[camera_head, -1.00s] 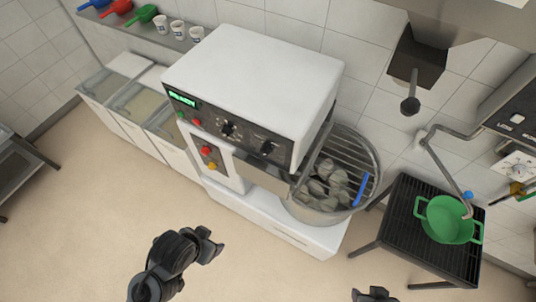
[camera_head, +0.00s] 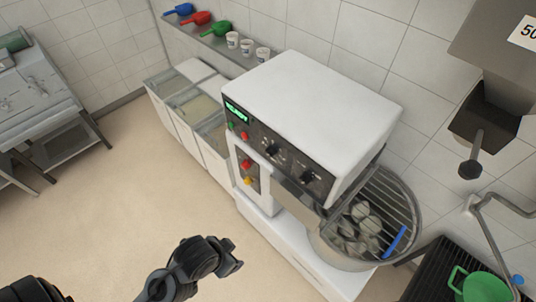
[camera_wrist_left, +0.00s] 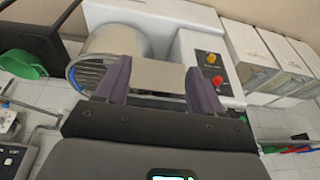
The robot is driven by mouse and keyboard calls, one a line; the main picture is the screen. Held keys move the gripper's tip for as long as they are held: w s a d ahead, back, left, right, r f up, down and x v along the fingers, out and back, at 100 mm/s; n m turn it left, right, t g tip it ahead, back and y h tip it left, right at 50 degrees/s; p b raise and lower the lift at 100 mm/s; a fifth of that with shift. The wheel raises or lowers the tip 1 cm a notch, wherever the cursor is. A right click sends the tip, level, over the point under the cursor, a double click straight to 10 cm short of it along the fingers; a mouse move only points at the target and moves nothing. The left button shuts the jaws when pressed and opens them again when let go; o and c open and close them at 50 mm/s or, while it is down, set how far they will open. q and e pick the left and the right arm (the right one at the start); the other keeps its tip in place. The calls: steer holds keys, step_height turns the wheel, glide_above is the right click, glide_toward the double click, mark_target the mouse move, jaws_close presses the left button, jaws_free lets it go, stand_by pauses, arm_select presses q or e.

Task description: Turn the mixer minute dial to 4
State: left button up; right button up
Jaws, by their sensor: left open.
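The white mixer (camera_head: 320,95) stands against the wall in the head view. Its dark front panel has a green lit display (camera_head: 237,112) and two black dials, a left one (camera_head: 271,150) and a right one (camera_head: 307,178). Their markings are too small to read, so I cannot tell which is for minutes or where either points. My left gripper (camera_head: 234,259) is below and in front of the mixer, apart from it. In the left wrist view its two fingers (camera_wrist_left: 161,84) are spread and empty, with the mixer beyond. My right gripper is not in view.
Below the panel are a red button (camera_head: 246,164) and a yellow button (camera_head: 249,181). The mixer's bowl (camera_head: 340,252) with a wire guard juts out at the right. A green pot (camera_head: 484,288) stands on a black stand. Open floor lies left of the mixer.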

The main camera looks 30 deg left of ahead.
arm_select(q)
steer(key=t+h+b, duration=0.3)
steer(key=t+b, duration=0.9)
steer(key=t, duration=0.2)
glide_toward(267, 154)
steer(key=w, duration=0.2)
steer(key=w+d, duration=0.1)
steer(key=w, duration=0.4)
steer(key=shift+w+d+r+p, duration=0.15)
steer(key=shift+w+p, duration=0.15)
steer(key=shift+w+d, duration=0.15)
steer(key=shift+w, duration=0.7)
